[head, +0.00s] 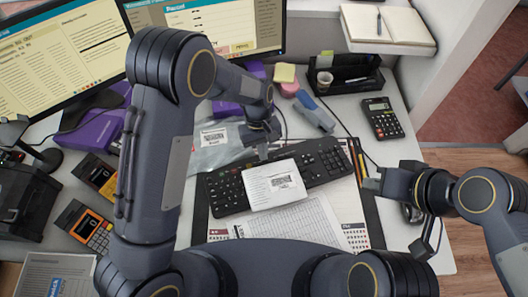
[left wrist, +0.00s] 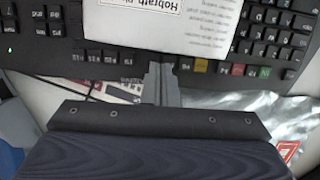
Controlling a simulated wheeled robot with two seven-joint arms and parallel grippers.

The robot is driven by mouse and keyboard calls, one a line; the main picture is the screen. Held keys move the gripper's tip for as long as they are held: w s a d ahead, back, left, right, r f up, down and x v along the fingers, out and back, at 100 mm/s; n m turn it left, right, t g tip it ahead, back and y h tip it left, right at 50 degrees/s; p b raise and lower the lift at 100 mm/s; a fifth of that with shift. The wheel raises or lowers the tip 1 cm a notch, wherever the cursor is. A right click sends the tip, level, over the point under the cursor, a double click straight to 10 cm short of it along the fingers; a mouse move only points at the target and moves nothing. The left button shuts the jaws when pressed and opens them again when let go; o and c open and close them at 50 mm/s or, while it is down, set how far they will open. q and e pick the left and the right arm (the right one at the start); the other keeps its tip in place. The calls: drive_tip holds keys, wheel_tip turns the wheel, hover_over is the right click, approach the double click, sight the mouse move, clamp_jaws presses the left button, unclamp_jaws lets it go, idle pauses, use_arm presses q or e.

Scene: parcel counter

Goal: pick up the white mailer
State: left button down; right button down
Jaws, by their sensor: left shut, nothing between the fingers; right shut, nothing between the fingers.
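A pale, shiny plastic mailer (head: 225,152) with a barcode label lies behind the keyboard, partly hidden by my left arm. Its silvery film also shows at the lower right of the left wrist view (left wrist: 285,112). A flat white printed packet or paper (head: 275,185) with a dark code lies across the keyboard; it also shows in the left wrist view (left wrist: 170,22). I cannot tell for certain which of the two is the white mailer. My left gripper (head: 262,152) is shut and empty above the keyboard's back edge. My right gripper (head: 370,183) is shut and empty right of the keyboard.
The black keyboard (head: 325,160) lies mid-desk, with printed sheets (head: 290,226) in front. A calculator (head: 380,118), a black organiser (head: 345,78) and an open notebook (head: 388,25) stand at the right. Monitors (head: 75,40) fill the back left. Two orange-faced handheld devices (head: 88,228) lie at the left.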

sight(271, 176)
use_arm(q)
drive_tip(key=shift+s+d, duration=0.2)
drive_tip(key=shift+s, duration=0.35)
drive_tip(key=shift+s+d, duration=0.3)
drive_tip(key=shift+s, duration=0.55)
drive_tip(key=shift+s+d, duration=0.35)
drive_tip(key=shift+s, duration=0.5)
drive_tip(key=shift+s+d, duration=0.3)
drive_tip(key=shift+s, duration=0.55)
